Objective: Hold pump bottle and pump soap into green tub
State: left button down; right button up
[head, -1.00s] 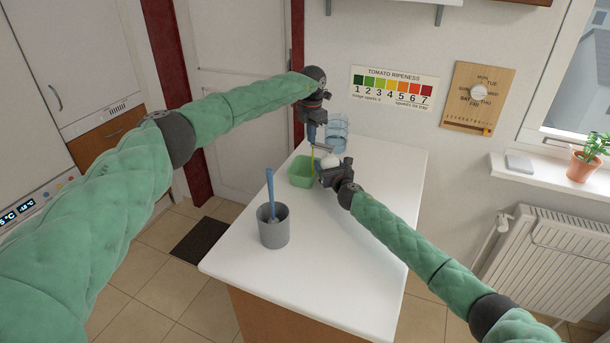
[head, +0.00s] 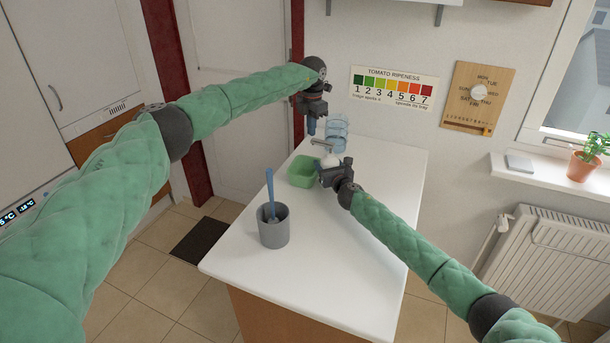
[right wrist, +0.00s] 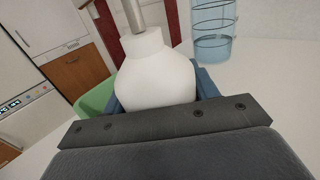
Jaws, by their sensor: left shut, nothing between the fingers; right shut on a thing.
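The white pump bottle (head: 331,161) stands on the white counter, with its metal pump head (head: 322,142) on top. My right gripper (head: 327,173) is shut around the bottle's body; the right wrist view shows the white bottle (right wrist: 155,75) between the blue fingers. The green tub (head: 301,172) is just left of the bottle, and part of it shows in the right wrist view (right wrist: 95,100). The pump's spout points toward the tub side. My left gripper (head: 311,127) is shut and empty, pointing down just above the pump head, apparently apart from it.
A grey cup (head: 274,232) with a blue-handled brush (head: 270,188) stands on the counter (head: 330,260) nearer me. A blue see-through glass (head: 338,127) stands behind the bottle, also in the right wrist view (right wrist: 212,35). The counter's front right is clear.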

dwell(0.3)
pick_arm(q)
notch_tip(320, 180, up, 6)
dwell(0.7)
pick_arm(e)
jog(key=o, duration=1.2)
jog(key=shift+c, duration=0.2)
